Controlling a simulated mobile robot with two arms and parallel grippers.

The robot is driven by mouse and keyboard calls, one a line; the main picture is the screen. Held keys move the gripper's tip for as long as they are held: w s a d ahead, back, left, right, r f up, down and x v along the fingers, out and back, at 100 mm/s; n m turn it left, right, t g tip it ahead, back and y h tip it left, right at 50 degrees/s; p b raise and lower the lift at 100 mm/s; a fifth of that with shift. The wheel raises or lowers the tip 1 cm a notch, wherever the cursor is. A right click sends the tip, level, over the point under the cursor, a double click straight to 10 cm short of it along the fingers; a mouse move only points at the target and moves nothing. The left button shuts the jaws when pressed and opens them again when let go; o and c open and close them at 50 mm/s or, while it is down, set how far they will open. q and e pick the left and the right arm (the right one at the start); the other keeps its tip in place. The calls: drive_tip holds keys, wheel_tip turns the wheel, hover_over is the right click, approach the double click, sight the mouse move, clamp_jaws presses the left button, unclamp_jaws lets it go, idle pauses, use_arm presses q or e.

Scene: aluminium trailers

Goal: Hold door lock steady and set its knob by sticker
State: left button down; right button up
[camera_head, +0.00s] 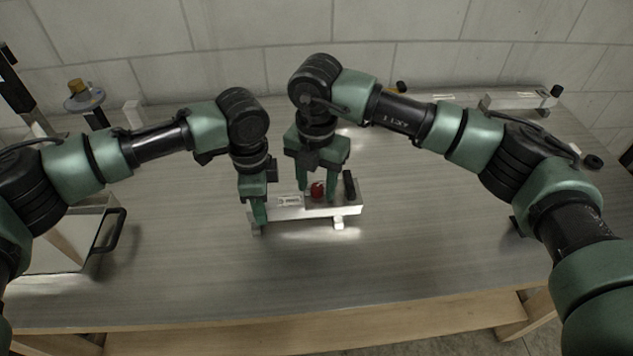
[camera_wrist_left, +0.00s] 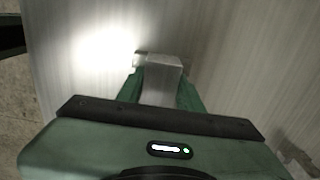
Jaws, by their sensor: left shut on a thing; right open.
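The door lock (camera_head: 290,212) is a pale metal bar with a sticker (camera_head: 289,200) on its top, lying on small feet in the middle of the table. Its red knob (camera_head: 318,189) sits right of the sticker, and a black upright part (camera_head: 349,186) stands at its right end. My left gripper (camera_head: 258,218) is shut on the lock's left end; the left wrist view shows the metal end (camera_wrist_left: 160,80) between the fingers. My right gripper (camera_head: 318,186) is open and points down, with a finger on either side of the knob. Whether the fingers touch the knob is unclear.
The grey table (camera_head: 200,285) is clear in front of the lock. A box with a black handle (camera_head: 112,230) stands at the left. Another pale bar-shaped piece (camera_head: 518,100) lies at the back right, and a small black round thing (camera_head: 593,162) is at the right.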

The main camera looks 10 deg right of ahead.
clamp_jaws()
drive_tip(key=n, duration=0.4)
drive_tip(key=shift+n, duration=0.3)
drive_tip(key=n, duration=0.4)
drive_tip(key=shift+d+n, duration=0.1)
drive_tip(key=shift+n, duration=0.2)
drive_tip(key=n, duration=0.4)
drive_tip(key=shift+r+n, duration=0.1)
drive_tip(key=shift+n, duration=0.2)
drive_tip(key=shift+w+d+n, duration=0.1)
drive_tip(key=shift+n, duration=1.8)
